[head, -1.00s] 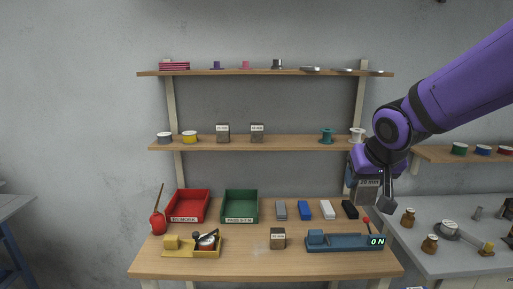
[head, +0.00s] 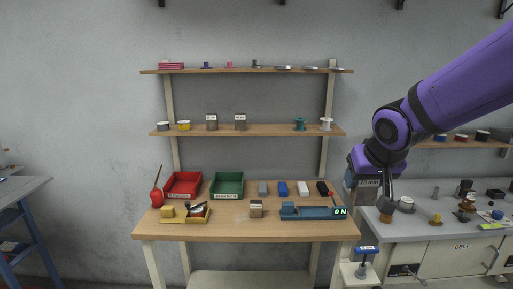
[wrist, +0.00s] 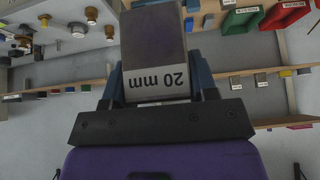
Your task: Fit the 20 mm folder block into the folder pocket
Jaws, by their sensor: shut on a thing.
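My gripper (head: 366,176) is shut on a grey block labelled "20 mm" (head: 369,184), held in the air at the right of the main bench. The wrist view shows this block (wrist: 153,48) between the two dark blue-grey fingers of my gripper (wrist: 157,82), its label upside down. I cannot tell which fixture holds the folder pocket. A blue fixture with a red-knobbed lever and a lit "ON" display (head: 305,212) sits at the bench's front right. A yellow fixture (head: 172,219) sits at the front left. Another labelled block (head: 256,210) stands between them.
The wooden bench (head: 190,234) also carries a red bin (head: 183,184), a green bin (head: 227,185) and several coloured blocks at the back. Two shelves rise above it. A grey counter (head: 405,228) with small parts stands at the right, near my gripper.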

